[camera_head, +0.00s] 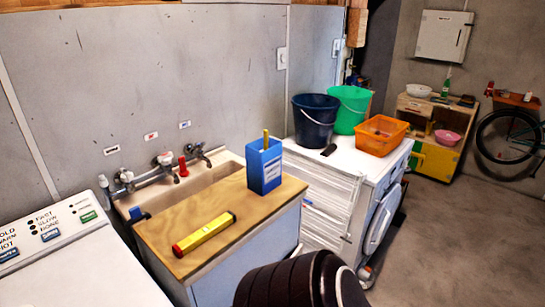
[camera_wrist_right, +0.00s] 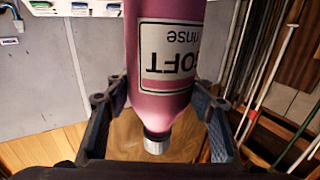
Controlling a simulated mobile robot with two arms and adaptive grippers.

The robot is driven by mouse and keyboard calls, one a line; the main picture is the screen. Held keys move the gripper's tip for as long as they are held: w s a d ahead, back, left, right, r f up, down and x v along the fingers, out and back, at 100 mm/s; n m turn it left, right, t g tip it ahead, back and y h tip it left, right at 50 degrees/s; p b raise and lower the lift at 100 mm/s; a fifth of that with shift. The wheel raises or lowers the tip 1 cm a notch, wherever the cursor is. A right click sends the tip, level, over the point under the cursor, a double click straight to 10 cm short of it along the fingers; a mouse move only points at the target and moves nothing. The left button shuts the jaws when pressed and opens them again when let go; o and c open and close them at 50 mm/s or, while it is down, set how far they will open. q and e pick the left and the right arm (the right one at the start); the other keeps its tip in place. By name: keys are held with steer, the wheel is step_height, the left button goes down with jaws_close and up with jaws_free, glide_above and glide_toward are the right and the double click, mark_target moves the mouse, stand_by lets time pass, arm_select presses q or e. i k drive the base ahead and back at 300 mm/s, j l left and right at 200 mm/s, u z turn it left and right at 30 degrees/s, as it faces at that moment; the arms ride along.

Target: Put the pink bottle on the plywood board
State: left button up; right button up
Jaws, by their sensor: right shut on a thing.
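The pink bottle (camera_wrist_right: 160,35) shows in the right wrist view, with a white label whose lettering is upside down and a silver cap (camera_wrist_right: 156,143) towards the bottom of the picture. My right gripper (camera_wrist_right: 155,100) is shut on it, one finger on each side. The plywood board (camera_head: 215,242) lies over the front part of the sink in the head view. A blue box (camera_head: 264,168) stands at its far right end, and a yellow level (camera_head: 204,232) lies near its middle. The bottle and right gripper do not show in the head view. My left gripper is in neither view.
The sink basin (camera_head: 196,187) is open behind the board, with taps (camera_head: 150,176) along the wall. A white washer (camera_head: 80,272) stands at the left. Right of the board, a white machine carries buckets (camera_head: 316,120) and an orange basket (camera_head: 381,136). Bare board surrounds the level.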

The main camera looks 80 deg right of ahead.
mark_target(220, 199)
steer(key=l+z, duration=1.05)
steer(key=i+l, duration=0.1)
steer(key=l, duration=0.3)
steer(key=i, duration=0.05)
